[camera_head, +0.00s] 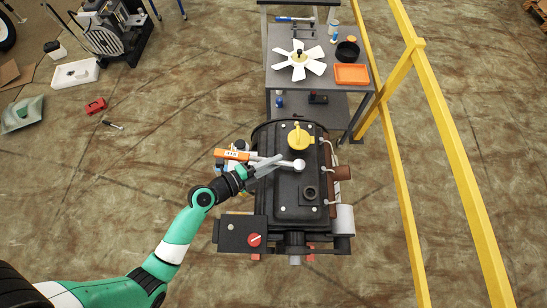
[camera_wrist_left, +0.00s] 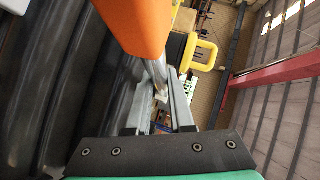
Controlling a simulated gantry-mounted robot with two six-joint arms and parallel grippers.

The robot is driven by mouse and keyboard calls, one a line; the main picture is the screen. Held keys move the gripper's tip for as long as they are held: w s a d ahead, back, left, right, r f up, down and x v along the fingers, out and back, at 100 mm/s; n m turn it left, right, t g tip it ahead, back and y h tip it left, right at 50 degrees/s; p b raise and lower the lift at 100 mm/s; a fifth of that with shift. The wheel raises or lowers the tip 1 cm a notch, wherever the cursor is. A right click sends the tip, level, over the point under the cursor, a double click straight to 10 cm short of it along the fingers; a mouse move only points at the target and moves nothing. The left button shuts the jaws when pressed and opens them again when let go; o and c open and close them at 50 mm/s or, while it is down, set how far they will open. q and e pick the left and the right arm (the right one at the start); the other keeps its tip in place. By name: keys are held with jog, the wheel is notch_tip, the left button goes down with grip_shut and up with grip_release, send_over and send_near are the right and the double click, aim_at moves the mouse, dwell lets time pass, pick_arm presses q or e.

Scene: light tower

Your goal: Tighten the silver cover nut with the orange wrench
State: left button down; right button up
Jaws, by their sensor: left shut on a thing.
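My left gripper (camera_head: 274,162) is over the dark engine block (camera_head: 292,190) in the head view, shut on the orange wrench. The wrench's orange handle (camera_head: 232,155) points left past the engine's edge, and its silver head (camera_head: 299,164) lies over the middle of the engine's top. The silver cover nut cannot be told apart from the wrench head here. In the left wrist view the orange handle (camera_wrist_left: 140,22) is large and close at the top, with the gripper's fingers (camera_wrist_left: 158,98) below it around the silver shank. The right gripper is not in view.
A yellow cap (camera_head: 299,138) stands on the engine just behind the wrench head. A grey cart (camera_head: 318,75) with a white fan (camera_head: 300,60) stands behind. A yellow frame (camera_head: 440,100) runs along the right.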

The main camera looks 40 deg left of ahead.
pick_arm(q)
jog(key=shift+s+d+f+n+y, duration=0.1)
jog(key=shift+s+d+n+y, duration=0.05)
jog(key=shift+s+n+y, duration=0.2)
jog(key=shift+w, duration=0.1)
jog(key=shift+d+y+p, duration=0.2)
jog(key=shift+y+p, duration=0.15)
jog(key=shift+p, duration=0.4)
jog(key=shift+s+d+n+t+y+p, duration=0.15)
jog(key=shift+s+n+t+y+p, duration=0.2)
jog(key=shift+n+y+p, duration=0.4)
jog(key=shift+w+a+f+m+h+b, duration=0.25)
jog(key=shift+h+b, duration=0.2)
jog(key=shift+b, duration=0.6)
jog(key=shift+w+a+r+m+h+b, duration=0.15)
jog(key=shift+m+h+b, duration=0.35)
jog(key=shift+b, duration=1.1)
